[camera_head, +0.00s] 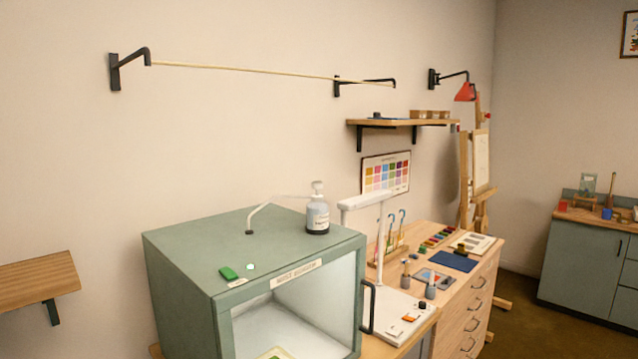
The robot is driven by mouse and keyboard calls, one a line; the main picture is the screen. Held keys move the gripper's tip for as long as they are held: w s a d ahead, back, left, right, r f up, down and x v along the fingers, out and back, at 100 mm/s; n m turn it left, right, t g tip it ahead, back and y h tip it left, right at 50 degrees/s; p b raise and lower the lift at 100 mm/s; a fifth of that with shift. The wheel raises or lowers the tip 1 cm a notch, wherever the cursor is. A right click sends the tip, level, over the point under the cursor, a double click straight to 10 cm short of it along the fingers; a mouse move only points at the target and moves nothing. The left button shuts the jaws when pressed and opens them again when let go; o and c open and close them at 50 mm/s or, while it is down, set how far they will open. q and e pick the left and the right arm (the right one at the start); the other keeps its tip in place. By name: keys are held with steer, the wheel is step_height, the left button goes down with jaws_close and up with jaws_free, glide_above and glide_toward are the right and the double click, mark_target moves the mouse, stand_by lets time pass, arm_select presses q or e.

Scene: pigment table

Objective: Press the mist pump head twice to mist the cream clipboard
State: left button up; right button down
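The mist pump bottle (318,220) stands upright on top of the grey-green cabinet (190,245), near its back right. Its white pump head (318,188) is uppermost, and a pale tube runs left from it to a dark fitting (250,232) in the cabinet top. The cabinet's front is open or clear, showing a pale interior. A cream and green flat item (275,353) lies inside at the bottom edge of the picture; it is cut off, and I cannot tell whether it is the cream clipboard. Neither of my grippers is in view.
A white lamp-like stand (380,240) rises to the right of the cabinet. The wooden desk (480,290) holds paints and tools. A wooden shelf (38,272) is at left.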

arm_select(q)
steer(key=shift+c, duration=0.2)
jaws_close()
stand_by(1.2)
